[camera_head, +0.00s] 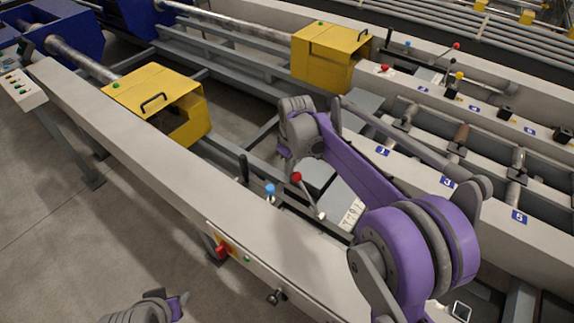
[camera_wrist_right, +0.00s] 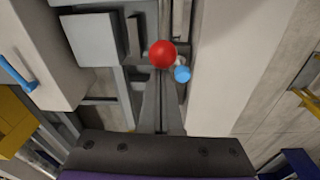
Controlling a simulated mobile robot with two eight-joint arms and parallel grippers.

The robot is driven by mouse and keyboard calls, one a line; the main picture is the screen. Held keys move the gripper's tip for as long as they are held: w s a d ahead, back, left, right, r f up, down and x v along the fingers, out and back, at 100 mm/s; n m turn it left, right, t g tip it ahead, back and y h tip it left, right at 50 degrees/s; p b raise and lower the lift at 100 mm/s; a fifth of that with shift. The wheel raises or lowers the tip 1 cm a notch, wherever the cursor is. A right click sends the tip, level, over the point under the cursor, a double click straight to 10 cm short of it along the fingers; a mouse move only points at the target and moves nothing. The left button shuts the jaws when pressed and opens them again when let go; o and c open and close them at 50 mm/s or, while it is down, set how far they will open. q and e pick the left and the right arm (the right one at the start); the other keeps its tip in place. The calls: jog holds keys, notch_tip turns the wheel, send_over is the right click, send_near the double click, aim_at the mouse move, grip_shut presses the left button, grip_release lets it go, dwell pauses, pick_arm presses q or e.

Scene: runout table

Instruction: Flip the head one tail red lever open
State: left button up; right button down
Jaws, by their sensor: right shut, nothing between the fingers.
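The red lever (camera_head: 309,197) has a round red knob on a thin metal rod, leaning up and to the left beside the near beam. In the right wrist view its red knob (camera_wrist_right: 162,54) lies just past the tips of my right gripper (camera_wrist_right: 160,82). Those dark fingers are shut and empty; whether they touch the knob is unclear. In the head view my right gripper (camera_head: 286,165) is small and partly hidden by my purple arm, close to the knob. A grey and purple part of my left arm shows at the bottom left; its fingers cannot be made out.
A blue knob (camera_head: 270,190) and a black handle (camera_head: 244,168) stand just left of the lever. The near beam (camera_head: 150,153) carries a red switch (camera_head: 223,250). Yellow covers (camera_head: 157,98) stand further left and back. A second red knob (camera_head: 384,68) is on the far line.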

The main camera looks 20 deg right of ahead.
jog(key=shift+s+d+r+t+y, duration=0.55)
jog(key=shift+s+d+r, duration=0.3)
jog(key=shift+s, duration=0.2)
jog(key=s+d+t+y+b, duration=0.6)
jog(key=s+d+t, duration=0.3)
jog(key=s, duration=0.7)
jog(key=shift+s+d+f+y, duration=0.2)
jog(key=shift+d+f+y, duration=0.25)
jog(key=shift+d, duration=1.3)
